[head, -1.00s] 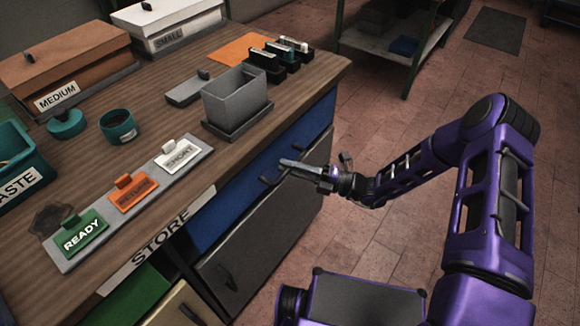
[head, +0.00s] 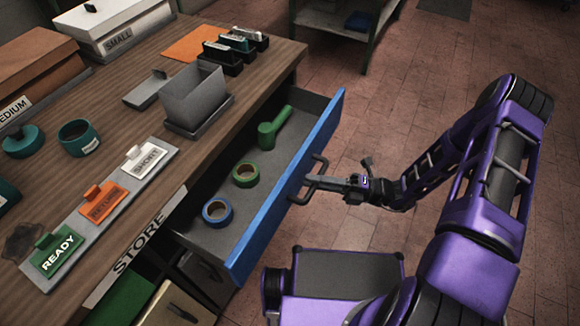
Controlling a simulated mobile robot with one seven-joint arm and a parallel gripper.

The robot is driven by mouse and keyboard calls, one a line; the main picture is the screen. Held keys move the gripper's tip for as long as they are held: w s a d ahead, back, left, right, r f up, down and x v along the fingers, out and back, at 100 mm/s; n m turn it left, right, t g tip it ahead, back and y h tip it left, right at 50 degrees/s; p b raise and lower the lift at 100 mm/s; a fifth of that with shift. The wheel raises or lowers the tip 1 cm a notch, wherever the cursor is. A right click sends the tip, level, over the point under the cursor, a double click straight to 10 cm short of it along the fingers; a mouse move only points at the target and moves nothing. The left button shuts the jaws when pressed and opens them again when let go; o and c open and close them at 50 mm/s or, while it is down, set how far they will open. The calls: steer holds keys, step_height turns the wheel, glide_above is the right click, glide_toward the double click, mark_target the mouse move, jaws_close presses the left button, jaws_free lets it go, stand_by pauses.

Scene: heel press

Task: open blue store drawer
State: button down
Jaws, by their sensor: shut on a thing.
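The blue store drawer (head: 262,232) is pulled out from under the wooden table, and its inside shows. My gripper (head: 318,183) is shut on the drawer's dark bar handle (head: 304,192) at the front. Inside the drawer lie a roll of green tape (head: 245,175), a roll of blue tape (head: 217,212) and a green tool with a thick head (head: 275,128). The back of the drawer is hidden under the tabletop.
On the table (head: 115,135) stand a grey open box (head: 193,98), a grey strip (head: 103,205) with READY, RETURN and SHORT tags, and teal containers. A green-framed shelf (head: 345,25) stands at the back.

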steer(key=s+d, duration=0.2)
steer(key=d, duration=0.4)
steer(key=shift+s+d, duration=0.35)
steer(key=shift+s, duration=0.05)
steer(key=c, duration=0.8)
jaws_free()
steer(key=d+f+b, duration=0.1)
steer(key=d+f, duration=0.2)
steer(key=d, duration=1.4)
steer(key=shift+w, duration=0.15)
